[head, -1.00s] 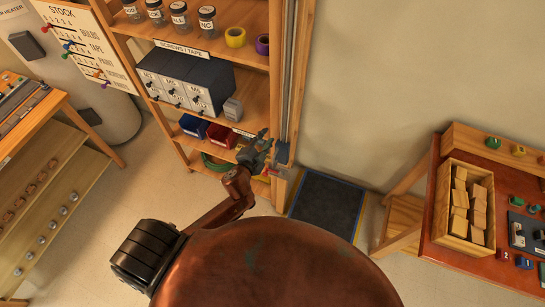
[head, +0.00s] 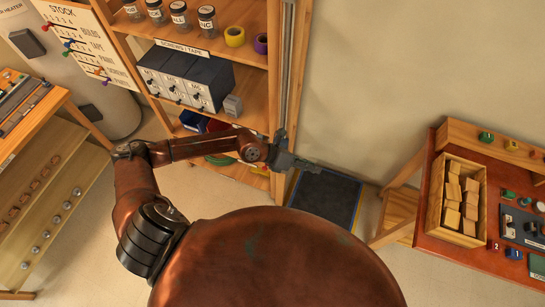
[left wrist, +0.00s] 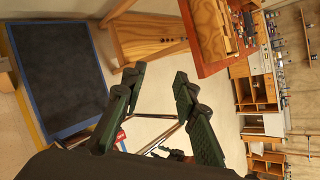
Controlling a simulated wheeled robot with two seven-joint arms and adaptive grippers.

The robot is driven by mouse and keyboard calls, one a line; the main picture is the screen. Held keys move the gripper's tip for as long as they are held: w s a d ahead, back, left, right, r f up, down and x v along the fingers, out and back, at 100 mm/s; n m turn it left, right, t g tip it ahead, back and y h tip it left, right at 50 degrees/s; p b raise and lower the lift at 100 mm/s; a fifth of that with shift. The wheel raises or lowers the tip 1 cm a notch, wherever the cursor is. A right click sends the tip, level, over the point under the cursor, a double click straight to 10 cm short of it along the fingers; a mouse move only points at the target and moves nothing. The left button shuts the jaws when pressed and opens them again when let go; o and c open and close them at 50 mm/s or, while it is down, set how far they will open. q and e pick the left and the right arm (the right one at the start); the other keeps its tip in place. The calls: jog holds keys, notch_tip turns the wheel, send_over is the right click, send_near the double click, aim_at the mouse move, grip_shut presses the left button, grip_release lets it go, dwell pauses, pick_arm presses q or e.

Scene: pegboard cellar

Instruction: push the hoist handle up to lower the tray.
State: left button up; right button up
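The tall metal rail (head: 287,70) runs up the right edge of the wooden shelf; it looks like part of the hoist. My left gripper (head: 312,166) is in front of the rail's lower part, above the dark mat. In the left wrist view the left gripper (left wrist: 157,80) is open, its two dark green fingers apart with no object clearly held. I cannot make out the hoist handle or the tray; my left arm and gripper cover the lower rail. My right gripper is not in view.
A dark mat with a blue border (head: 326,196) lies on the floor; it also shows in the left wrist view (left wrist: 60,75). The shelf (head: 190,42) holds jars, drawers and tape. A red-topped bench (head: 440,240) with a box of wooden blocks (head: 462,203) stands right.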

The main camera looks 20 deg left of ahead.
pick_arm(q)
jog(key=w+a+f+m+g+y, duration=0.1)
jog(key=a+f+y, duration=0.3)
jog(key=a, duration=0.6)
jog(key=w+a+f+m+y, duration=0.1)
jog(key=w+a+f+y, duration=0.2)
jog(key=a, duration=0.6)
jog(key=shift+w+d+f+p, duration=0.15)
jog(key=shift+d+f+p, duration=0.1)
jog(key=shift+f, duration=1.2)
jog(key=shift+w+d+f+p, duration=0.2)
jog(key=shift+f, duration=1.2)
jog(key=shift+w+d+f+p, duration=0.15)
jog(key=shift+d+f+p, duration=0.1)
jog(key=shift+f, duration=1.2)
grip_shut()
